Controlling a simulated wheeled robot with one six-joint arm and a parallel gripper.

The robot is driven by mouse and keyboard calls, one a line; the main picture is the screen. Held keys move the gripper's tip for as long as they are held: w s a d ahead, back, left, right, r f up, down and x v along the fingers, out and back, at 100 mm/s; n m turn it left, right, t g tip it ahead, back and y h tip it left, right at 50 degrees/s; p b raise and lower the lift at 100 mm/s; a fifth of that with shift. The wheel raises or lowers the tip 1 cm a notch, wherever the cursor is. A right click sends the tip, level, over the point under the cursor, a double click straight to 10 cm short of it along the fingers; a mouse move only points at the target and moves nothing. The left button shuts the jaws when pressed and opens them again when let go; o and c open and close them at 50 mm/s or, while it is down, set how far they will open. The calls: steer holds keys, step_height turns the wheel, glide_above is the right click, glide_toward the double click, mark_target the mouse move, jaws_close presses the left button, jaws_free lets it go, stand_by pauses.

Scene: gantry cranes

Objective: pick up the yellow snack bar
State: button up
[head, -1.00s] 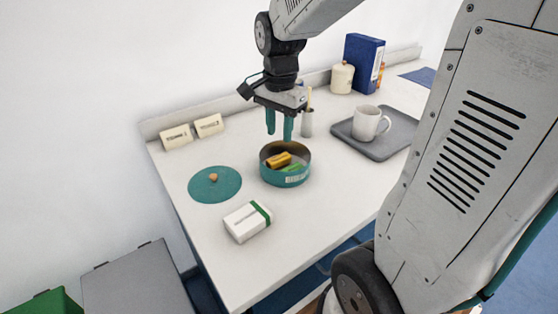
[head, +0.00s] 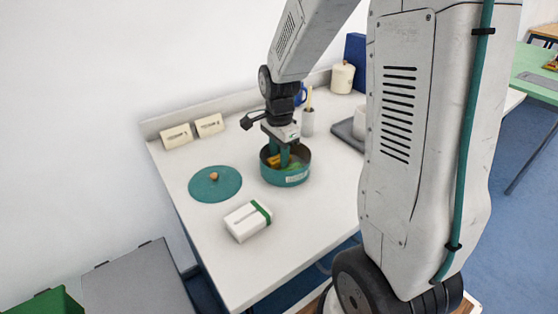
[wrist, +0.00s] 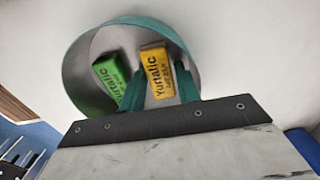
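The yellow snack bar (head: 273,160) lies inside a round teal tin (head: 287,180) on the white table. The wrist view shows its yellow face (wrist: 157,72) with dark lettering. My gripper (head: 278,159) reaches down into the tin from above. In the wrist view its teal fingers (wrist: 158,94) are apart, one on each side of the bar's near end. They look open, and I see no firm contact with the bar. In the head view the fingers partly hide the bar.
A green bar (wrist: 111,78) lies left of the yellow one in the wrist view. A teal lid (head: 215,184) and a white box with a green band (head: 248,221) lie near the tin. A pen cup (head: 307,122) stands behind. My arm hides part of the grey tray (head: 347,132).

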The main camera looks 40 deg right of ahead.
steer(key=shift+c, duration=0.3)
steer(key=c, duration=0.5)
steer(key=shift+c, duration=0.2)
